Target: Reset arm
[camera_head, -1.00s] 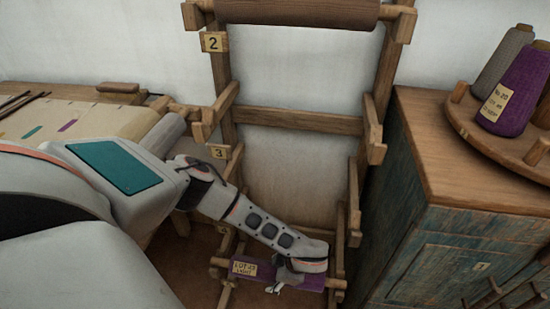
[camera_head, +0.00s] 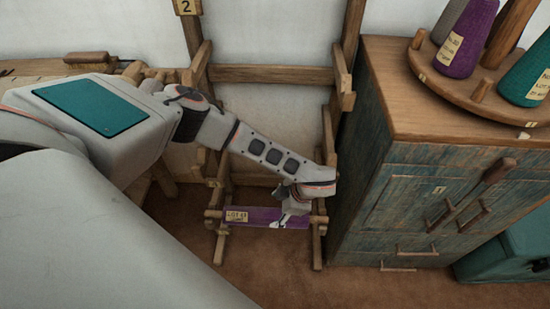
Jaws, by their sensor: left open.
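My left arm reaches in from the left, across the front of a wooden rack (camera_head: 270,74). My left gripper (camera_head: 279,222) is at the arm's end, pointing down at the rack's lowest level. It is open, in front of a purple roll (camera_head: 254,216) with a paper label (camera_head: 236,216). The roll lies across the low rails of the rack. Whether the fingers touch the roll I cannot tell. My right gripper is not in view.
A blue-green wooden cabinet (camera_head: 410,205) stands close on the right. A round wooden tray (camera_head: 455,92) with cones of yarn (camera_head: 468,42) is on its top. A teal box (camera_head: 510,245) is at lower right. Brown floor (camera_head: 300,288) is clear in front of the rack.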

